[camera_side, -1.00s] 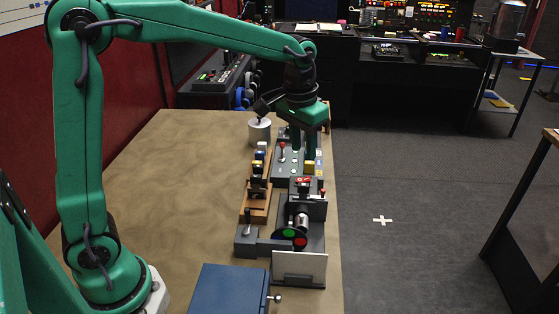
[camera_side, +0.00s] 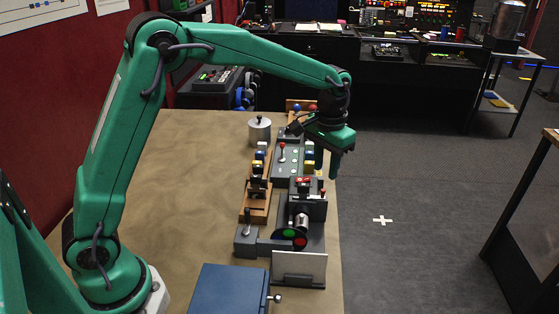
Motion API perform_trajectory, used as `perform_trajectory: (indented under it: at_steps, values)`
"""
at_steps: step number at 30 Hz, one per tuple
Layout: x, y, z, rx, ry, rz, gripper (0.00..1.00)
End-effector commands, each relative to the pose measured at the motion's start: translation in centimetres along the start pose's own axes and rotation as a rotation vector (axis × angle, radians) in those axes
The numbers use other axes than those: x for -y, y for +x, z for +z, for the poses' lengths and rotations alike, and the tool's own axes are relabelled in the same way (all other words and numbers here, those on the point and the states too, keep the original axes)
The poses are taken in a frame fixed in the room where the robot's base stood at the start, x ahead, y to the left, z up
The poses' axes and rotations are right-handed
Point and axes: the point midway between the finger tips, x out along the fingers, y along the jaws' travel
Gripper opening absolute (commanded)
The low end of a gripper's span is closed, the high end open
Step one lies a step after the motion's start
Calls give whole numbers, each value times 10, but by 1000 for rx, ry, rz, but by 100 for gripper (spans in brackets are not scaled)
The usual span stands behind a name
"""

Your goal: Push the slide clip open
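My gripper (camera_side: 328,166) hangs from the green arm, pointing down at the right edge of the table. It is over or just past the grey panel (camera_side: 285,172) with the red-knobbed lever. Its fingers are small and partly overlap here, so their opening is unclear. I see nothing held. I cannot single out the slide clip for certain among the small devices. Nearer the camera stands a dark device (camera_side: 317,209) with a silver cylinder (camera_side: 301,222) and a disc with green and red spots (camera_side: 290,238).
A wooden rack (camera_side: 256,203) with dark blocks stands left of the devices. A white canister (camera_side: 259,130) stands behind it. A blue box (camera_side: 228,290) and a pale upright plate (camera_side: 299,268) are in front. The tan table (camera_side: 170,180) is clear on the left.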

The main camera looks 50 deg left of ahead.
Motion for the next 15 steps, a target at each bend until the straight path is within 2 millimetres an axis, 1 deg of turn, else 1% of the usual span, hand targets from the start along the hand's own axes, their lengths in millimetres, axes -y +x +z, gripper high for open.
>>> perform_trajectory:
  at_steps: [9,15]
  values:
    - [0,39,1,4,0,-1,33]
    - [0,58,1,2,0,0,33]
